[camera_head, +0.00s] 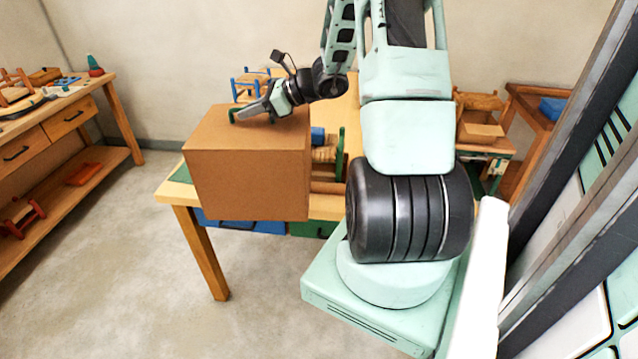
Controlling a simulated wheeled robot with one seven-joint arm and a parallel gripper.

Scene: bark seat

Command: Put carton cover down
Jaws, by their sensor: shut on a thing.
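The carton cover (248,170) is a large plain brown box shape in the middle left of the head view. It is at the front left part of the wooden table (182,192), and its lower front edge hangs down past the tabletop's front edge. My gripper (234,117) is at the cover's top, near its far left edge, with its fingers closed on it. Whether the cover rests on the table or hangs from my gripper cannot be told. What is under or behind the cover is hidden.
Small wooden chairs (250,84) stand behind the cover, and a green-posted one is to its right. A workbench (60,125) with drawers stands at the left. Another bench with a cardboard box (480,133) is at the back right. The floor at front left is clear.

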